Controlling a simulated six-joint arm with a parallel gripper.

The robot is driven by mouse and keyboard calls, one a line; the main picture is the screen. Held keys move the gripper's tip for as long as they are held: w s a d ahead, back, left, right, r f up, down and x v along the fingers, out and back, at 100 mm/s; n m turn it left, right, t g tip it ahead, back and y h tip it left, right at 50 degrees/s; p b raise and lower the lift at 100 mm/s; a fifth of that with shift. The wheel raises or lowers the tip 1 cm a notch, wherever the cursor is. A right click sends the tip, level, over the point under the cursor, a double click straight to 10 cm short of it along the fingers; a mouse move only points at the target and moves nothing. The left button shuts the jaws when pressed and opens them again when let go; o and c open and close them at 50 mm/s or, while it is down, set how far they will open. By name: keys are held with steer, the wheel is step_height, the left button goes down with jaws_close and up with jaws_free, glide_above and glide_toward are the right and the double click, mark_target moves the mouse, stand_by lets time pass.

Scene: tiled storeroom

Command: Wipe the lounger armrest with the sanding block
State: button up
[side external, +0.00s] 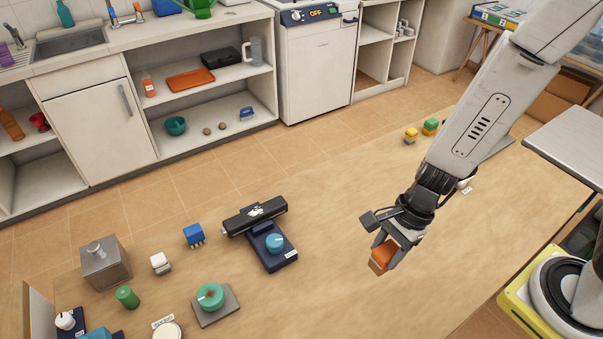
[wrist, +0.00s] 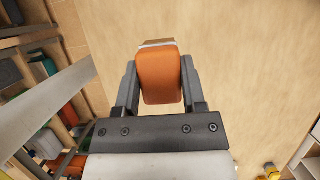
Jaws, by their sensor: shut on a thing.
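My gripper (side external: 384,252) is above the wooden table, right of centre in the side view. It is shut on an orange block (side external: 379,261), which appears to be the sanding block. In the wrist view the orange block (wrist: 159,72) sits between the two fingers, with a pale layer at its far end. A long black bar (side external: 254,214) lies across a dark blue base (side external: 277,262) on the table, left of my gripper. The bar looks like the lounger armrest, with a pale mark on its top. The block is apart from it.
A blue block (side external: 194,235), a white block (side external: 160,263), a grey metal box (side external: 105,264), a green cylinder (side external: 127,297) and a teal round thing (side external: 211,296) on a grey plate stand left of the bar. The table between bar and gripper is clear.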

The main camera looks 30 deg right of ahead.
steer(key=c, duration=0.6)
steer(key=shift+o, duration=0.2)
steer(key=w+a+m+t, duration=0.1)
steer(key=w+a+m, duration=0.2)
steer(key=w, duration=0.7)
steer(key=w+a+r+m+t, duration=0.1)
steer(key=w+a+m, duration=0.2)
steer(key=w, duration=0.7)
steer(key=w+a+m+t+h, duration=0.1)
steer(key=w+a+m, duration=0.2)
steer(key=w, duration=0.7)
steer(key=shift+w+a+r, duration=0.25)
steer(key=shift+w+a, duration=0.05)
steer(key=shift+a, duration=0.75)
